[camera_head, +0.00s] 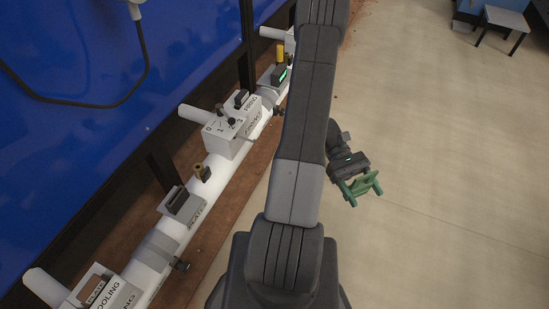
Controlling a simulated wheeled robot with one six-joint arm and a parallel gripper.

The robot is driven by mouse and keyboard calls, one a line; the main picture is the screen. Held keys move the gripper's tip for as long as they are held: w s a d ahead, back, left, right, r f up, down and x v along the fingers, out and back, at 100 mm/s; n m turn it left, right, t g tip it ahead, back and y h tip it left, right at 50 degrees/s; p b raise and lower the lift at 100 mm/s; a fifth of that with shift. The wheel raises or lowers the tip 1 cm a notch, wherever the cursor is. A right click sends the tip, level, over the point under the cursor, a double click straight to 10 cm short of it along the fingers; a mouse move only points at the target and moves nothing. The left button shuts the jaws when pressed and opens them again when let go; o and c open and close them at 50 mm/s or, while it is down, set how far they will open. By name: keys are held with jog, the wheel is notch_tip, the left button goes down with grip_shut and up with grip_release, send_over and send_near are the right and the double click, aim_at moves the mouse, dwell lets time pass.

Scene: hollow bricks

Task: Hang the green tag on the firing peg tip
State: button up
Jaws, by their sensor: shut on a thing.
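My gripper (362,188) is on the right of my arm, held out over the bare floor. It is shut on a small green piece, the green tag (363,183), which sits between its greenish fingers. The tag's hole and exact outline are too small to tell. A white box (232,134) with a numbered dial sits on the long white pipe (219,168), left of my arm. Its upper lettering may read "FIRING", but is hard to read. Small pegs and knobs stick out around it; I cannot tell which is the firing peg tip. My gripper is well apart from them.
Another labelled box (112,294), lettered "COOLING", sits at the lower left. A blue panel (70,130) rises behind. The floor on the right is clear up to a small table (505,18).

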jog(key=s+a+f+m+g+y+b, duration=0.1)
jog(key=s+a+f+m+y+b, duration=0.1)
jog(key=a+f+m+y, duration=0.25)
jog(key=s+a+f+m+y+b, duration=0.1)
jog(key=s+a+m+y, duration=0.3)
jog(key=y, duration=0.3)
jog(key=m+t+y+b, duration=0.8)
jog(key=m+t+y, duration=0.3)
jog(key=m+t, duration=0.9)
send_near(236, 145)
jog(key=shift+n+t, duration=0.55)
jog(key=shift+t, duration=0.15)
jog(key=shift+w+a+r+b, duration=0.1)
jog(key=shift+w+a+b, duration=0.05)
jog(key=shift+a, duration=0.65)
jog(key=shift+w+a+f+b, duration=0.1)
jog(key=shift+w+a+b, duration=0.1)
jog(key=shift+a, duration=0.65)
jog(key=shift+w+a+r+b, duration=0.1)
jog(key=shift+a+b, duration=0.05)
jog(key=shift+a, duration=0.65)
jog(key=shift+w+a+f+b, duration=0.2)
jog(key=shift+a+f+b, duration=0.4)
jog(key=shift+f+b, duration=0.15)
